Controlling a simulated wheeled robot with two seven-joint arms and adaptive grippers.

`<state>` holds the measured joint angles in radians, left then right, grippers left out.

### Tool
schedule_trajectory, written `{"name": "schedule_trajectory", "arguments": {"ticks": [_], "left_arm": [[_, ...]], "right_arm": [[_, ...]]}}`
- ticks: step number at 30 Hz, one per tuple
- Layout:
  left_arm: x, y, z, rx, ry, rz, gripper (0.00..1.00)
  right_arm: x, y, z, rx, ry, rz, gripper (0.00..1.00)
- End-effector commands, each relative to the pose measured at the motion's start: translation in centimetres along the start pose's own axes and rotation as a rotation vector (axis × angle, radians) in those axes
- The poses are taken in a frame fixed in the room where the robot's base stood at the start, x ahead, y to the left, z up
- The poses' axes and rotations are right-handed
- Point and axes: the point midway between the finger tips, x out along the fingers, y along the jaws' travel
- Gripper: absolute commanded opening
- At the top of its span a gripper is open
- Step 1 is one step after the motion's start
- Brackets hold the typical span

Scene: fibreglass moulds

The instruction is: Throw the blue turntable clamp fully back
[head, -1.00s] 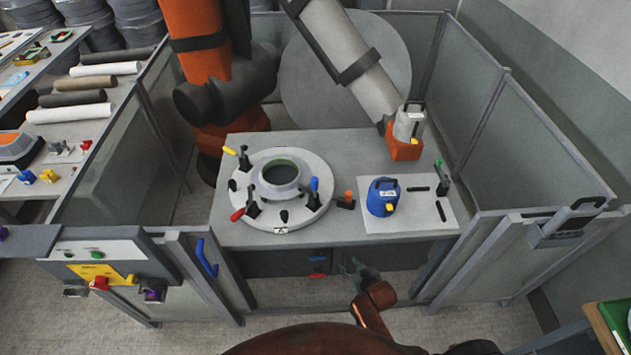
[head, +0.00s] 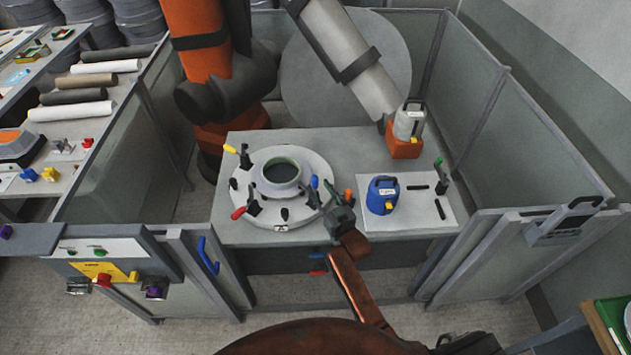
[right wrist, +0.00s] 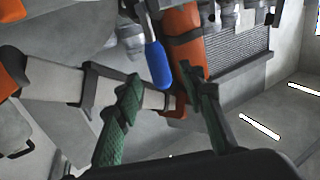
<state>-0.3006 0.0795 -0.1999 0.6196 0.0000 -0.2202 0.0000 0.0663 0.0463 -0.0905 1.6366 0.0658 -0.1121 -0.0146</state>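The round turntable (head: 307,160) lies on the grey table with a grey ring-shaped mould (head: 280,173) at its centre. The blue clamp handle (head: 314,182) stands roughly upright at the turntable's right edge. My right gripper (head: 322,191) is beside it, coming from the front right, and partly covers the clamp's base. In the right wrist view the blue handle (right wrist: 157,64) shows between and beyond the two green-padded fingers of the open right gripper (right wrist: 164,82). The fingers stand apart and I see no contact with the handle. My left gripper is not in view.
Other turntable clamps have a yellow handle (head: 230,149) and a red handle (head: 238,213). An orange-tipped handle (head: 348,194) is close to my gripper. A blue container (head: 383,196) stands right on a white board (head: 410,222). Glazed fence panels (head: 535,155) enclose the table.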

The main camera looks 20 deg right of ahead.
Motion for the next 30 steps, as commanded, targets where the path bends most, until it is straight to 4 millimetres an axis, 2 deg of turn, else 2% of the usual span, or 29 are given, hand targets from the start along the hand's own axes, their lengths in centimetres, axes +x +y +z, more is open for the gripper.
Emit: {"name": "schedule_trajectory", "arguments": {"ticks": [3, 9, 20, 30], "left_arm": [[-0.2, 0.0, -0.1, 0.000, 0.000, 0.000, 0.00], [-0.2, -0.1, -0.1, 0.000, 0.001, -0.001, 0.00], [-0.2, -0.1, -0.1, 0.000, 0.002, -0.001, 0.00], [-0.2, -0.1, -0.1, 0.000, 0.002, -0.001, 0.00]], "right_arm": [[2.0, 0.0, -0.1, 0.002, 0.000, -0.001, 0.37], [4.0, 0.0, 0.0, 0.000, -0.002, 0.000, 0.37], [4.5, 0.0, 0.1, 0.000, -0.002, 0.000, 0.36], [4.4, 0.0, 0.1, 0.000, -0.003, 0.000, 0.12]]}}
